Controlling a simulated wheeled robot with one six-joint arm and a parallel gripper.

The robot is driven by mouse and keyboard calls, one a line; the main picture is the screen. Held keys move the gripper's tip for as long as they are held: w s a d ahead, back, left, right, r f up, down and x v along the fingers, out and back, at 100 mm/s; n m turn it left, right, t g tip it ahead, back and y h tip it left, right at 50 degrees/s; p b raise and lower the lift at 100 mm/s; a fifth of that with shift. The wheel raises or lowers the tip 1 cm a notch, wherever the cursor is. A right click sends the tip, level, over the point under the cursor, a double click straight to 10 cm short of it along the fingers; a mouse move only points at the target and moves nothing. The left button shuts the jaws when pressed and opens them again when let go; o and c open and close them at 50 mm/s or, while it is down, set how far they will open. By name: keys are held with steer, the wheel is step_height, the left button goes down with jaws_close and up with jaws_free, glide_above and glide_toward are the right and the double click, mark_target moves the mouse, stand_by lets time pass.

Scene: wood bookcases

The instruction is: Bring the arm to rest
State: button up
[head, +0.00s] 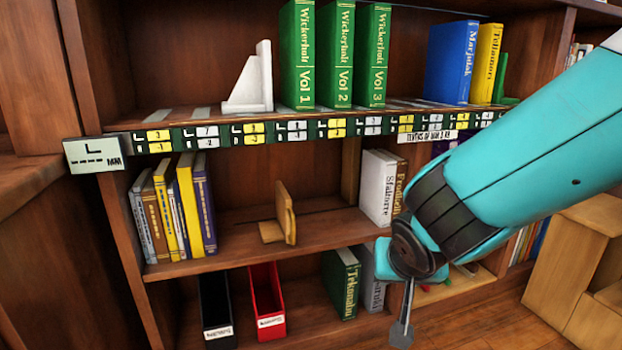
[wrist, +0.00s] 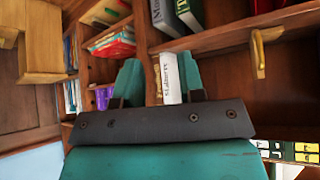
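My arm, teal with black joints, reaches in from the right in the head view. Its end hangs low in front of the bookcase, and a narrow grey part of my gripper (head: 401,332) points down near the bottom shelf. In the wrist view my gripper (wrist: 160,82) shows two teal fingers standing apart. A white book (wrist: 170,78) shows through the gap, beyond the fingers. In the head view that white book (head: 378,188) stands on the middle shelf, away from my gripper. I see nothing held.
The bookcase shelf (head: 215,262) carries books and a wooden bookend (head: 285,215). Black and red file boxes (head: 266,300) stand below. Green volumes (head: 335,55) and a white bookend (head: 252,82) are above. A wooden step piece (head: 580,265) stands at right. Some floor (head: 480,325) is bare.

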steer(key=s+r+n+g+y+p, duration=0.35)
steer(key=s+r, duration=0.35)
steer(key=s, duration=0.4)
steer(key=s+r+n+g+y+p, duration=0.25)
steer(key=s+r+n+g, duration=0.2)
steer(key=s+r, duration=0.45)
step_height(320, 180, up, 35)
steer(key=p, duration=3.7)
steer(key=shift+s+d+r+t+h, duration=0.15)
steer(key=shift+s+d+t+h, duration=0.15)
steer(key=shift+s+d+h, duration=0.15)
